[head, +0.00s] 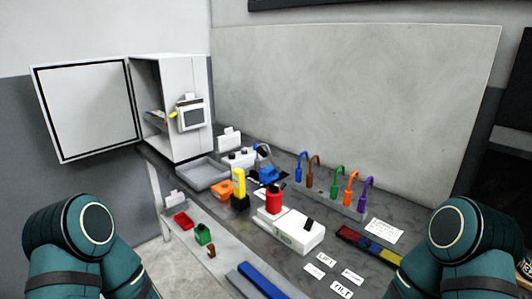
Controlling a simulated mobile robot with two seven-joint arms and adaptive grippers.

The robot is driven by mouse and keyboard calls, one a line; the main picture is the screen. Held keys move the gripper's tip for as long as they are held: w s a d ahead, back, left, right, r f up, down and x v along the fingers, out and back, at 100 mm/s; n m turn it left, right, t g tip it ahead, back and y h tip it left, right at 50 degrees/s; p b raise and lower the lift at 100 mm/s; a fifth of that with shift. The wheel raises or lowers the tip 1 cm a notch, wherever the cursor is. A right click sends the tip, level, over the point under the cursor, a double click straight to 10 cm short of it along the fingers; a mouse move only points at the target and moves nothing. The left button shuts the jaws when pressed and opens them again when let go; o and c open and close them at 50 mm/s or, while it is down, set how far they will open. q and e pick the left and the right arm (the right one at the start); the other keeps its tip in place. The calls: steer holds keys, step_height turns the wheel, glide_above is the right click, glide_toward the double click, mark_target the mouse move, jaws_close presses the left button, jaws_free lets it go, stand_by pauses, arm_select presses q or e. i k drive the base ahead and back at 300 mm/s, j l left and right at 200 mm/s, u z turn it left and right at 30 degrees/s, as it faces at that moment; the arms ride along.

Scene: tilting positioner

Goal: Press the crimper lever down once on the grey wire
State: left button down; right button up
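A blue device with a dark raised part (267,172) stands toward the back of the bench; it may be the crimper, but it is too small to tell its lever's position. A thin grey curve beside it may be the grey wire; I cannot tell. Blue, brown, green, orange and purple hooked wires (337,184) stand upright in a row at the right, none of them grey. Only my teal arm links show at the lower left and lower right. Both grippers are out of view.
Nearby are a yellow post (239,184), an orange block (222,190) and a grey tray (203,174). An open white cabinet (185,80) stands at the left back. Labels lie at the front right.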

mark_target(259, 150)
steer(key=z, duration=0.6)
steer(key=j+z, duration=0.2)
steer(key=z, duration=0.2)
steer(key=i+j+z, duration=0.1)
steer(key=z, duration=0.35)
steer(key=j+z, duration=0.25)
steer(key=z, duration=0.15)
steer(key=j+z, duration=0.25)
steer(key=k+j+z, duration=0.3)
steer(key=j+z, duration=0.15)
steer(key=j, duration=0.15)
steer(key=k+j+z, duration=0.2)
steer(key=j, duration=0.25)
steer(key=k+j+z, duration=0.25)
steer(key=j, duration=0.15)
steer(key=k+j+z, duration=0.1)
steer(key=k+j, duration=0.2)
steer(key=k+j+z, duration=0.1)
steer(key=k+j, duration=0.2)
steer(key=j, duration=0.15)
steer(key=k+j, duration=1.1)
steer(key=j, duration=0.25)
